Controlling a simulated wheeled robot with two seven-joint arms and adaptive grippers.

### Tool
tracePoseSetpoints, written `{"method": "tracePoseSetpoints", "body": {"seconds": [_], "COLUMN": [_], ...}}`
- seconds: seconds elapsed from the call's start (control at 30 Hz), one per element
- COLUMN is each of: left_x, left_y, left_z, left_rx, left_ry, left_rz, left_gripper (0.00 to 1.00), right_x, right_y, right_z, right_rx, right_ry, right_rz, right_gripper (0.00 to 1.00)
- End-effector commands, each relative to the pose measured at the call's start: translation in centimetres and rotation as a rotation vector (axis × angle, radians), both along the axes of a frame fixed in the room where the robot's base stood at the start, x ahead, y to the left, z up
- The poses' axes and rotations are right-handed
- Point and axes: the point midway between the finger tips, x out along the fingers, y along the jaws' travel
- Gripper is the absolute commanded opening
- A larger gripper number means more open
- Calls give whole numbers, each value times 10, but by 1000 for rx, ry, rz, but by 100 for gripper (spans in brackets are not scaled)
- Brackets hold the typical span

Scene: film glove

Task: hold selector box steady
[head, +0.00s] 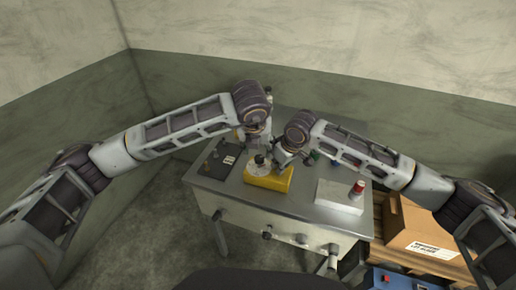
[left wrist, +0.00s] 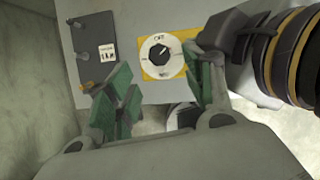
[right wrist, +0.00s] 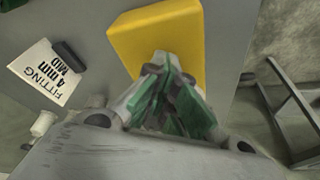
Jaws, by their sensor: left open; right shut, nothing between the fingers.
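The selector box (head: 272,181) is a yellow block on the grey metal table, with a round white dial and black knob (head: 260,161) on top. The left wrist view shows the dial face (left wrist: 163,57) with a dark knob, framed in yellow. My left gripper (head: 258,144) is open above the dial, its green pads apart on either side of it in the left wrist view. My right gripper (head: 283,159) is shut and empty by the box's right end. In the right wrist view its fingertips (right wrist: 167,68) overlap the box's yellow surface (right wrist: 165,30); contact cannot be told.
A dark panel (head: 218,160) with a small label lies at the table's left. A white box with a red-topped part (head: 340,196) stands at the right. A cardboard box (head: 415,230) sits beyond the table's right edge.

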Motion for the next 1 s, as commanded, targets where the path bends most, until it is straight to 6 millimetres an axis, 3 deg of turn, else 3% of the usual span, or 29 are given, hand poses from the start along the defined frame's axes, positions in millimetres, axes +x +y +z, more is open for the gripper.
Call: {"method": "tracePoseSetpoints", "body": {"seconds": [0.03, 0.57, 0.87, 1.0], "left_x": [-1, -5, -26, -45], "left_y": [-1, 2, 6, -2], "left_z": [0, -6, -20, -37], "left_rx": [-1, -15, -88, -175], "left_ry": [0, 38, 187, 289], "left_rz": [-1, 0, 8, -17], "left_gripper": [54, 54, 54, 54], "right_x": [-4, -4, -4, -4], "right_y": [-2, -2, -2, -2], "right_z": [-9, -9, -9, -9], "right_rx": [-8, -7, -8, -8], "right_ry": [13, 14, 15, 15], "right_rz": [0, -1, -2, -2], "right_gripper": [0, 0, 0, 0]}}
